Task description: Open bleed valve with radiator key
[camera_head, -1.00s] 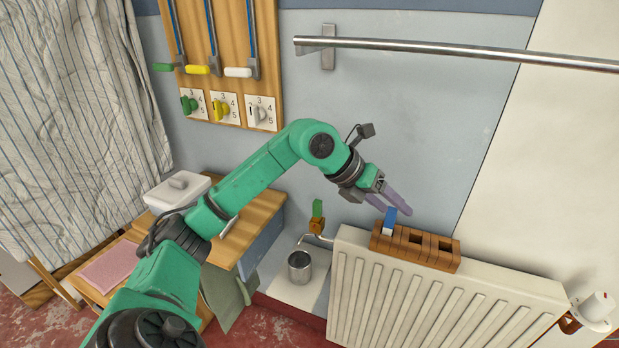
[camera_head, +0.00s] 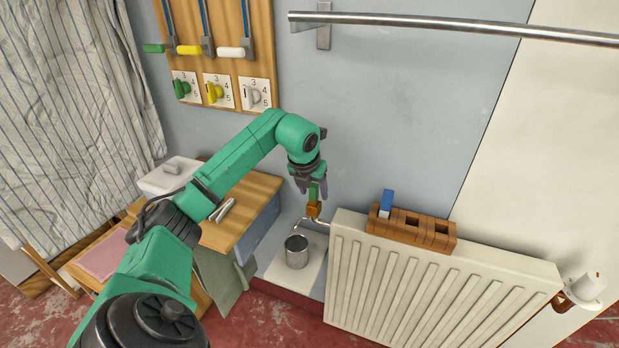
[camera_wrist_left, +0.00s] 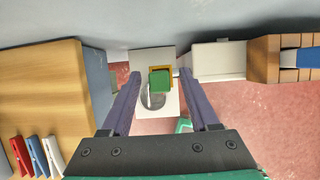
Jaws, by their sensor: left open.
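The brass bleed valve (camera_head: 313,210) sits at the radiator's left end, with a green key-like handle (camera_head: 314,193) standing upright on it. In the left wrist view the green top (camera_wrist_left: 160,81) lies between my fingers, with the brass part behind it. My left gripper (camera_head: 313,189) points down, open, with its purple fingers to either side of the green handle. Gaps show in the wrist view, so the fingers are not closed on it. A blue block-like piece (camera_head: 386,204) stands in the wooden holder on the radiator. My right gripper is not in view.
The white radiator (camera_head: 440,290) stands to the right, with the slotted wooden holder (camera_head: 435,236) on top. A metal cup (camera_head: 296,252) stands below the valve's spout. A wooden table (camera_head: 235,222) with pegs is on the left. A rail (camera_head: 450,26) crosses the wall above.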

